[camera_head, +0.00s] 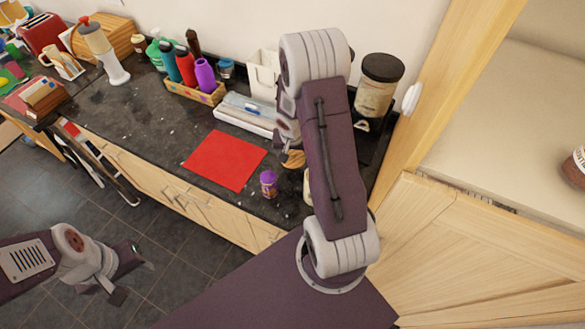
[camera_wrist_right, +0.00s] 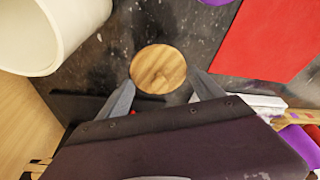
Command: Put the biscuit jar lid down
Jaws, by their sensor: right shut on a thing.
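In the head view a bit of the lid (camera_head: 293,160) shows beside my right arm, which hides most of my right gripper. A cream cylinder, likely the biscuit jar (camera_wrist_right: 40,35), stands upright beside the lid, apart from it; in the head view it is mostly behind my arm. My left gripper (camera_head: 135,277) is over the floor, clear of the counter; its finger gap is unclear.
A red mat (camera_head: 224,160) lies on the dark counter, with a small purple can (camera_head: 268,184) at its right. A bottle crate (camera_head: 195,92) and a white box (camera_head: 245,116) stand behind. A dark-lidded jar (camera_head: 376,85) is at the back right, near the wooden cupboard edge.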

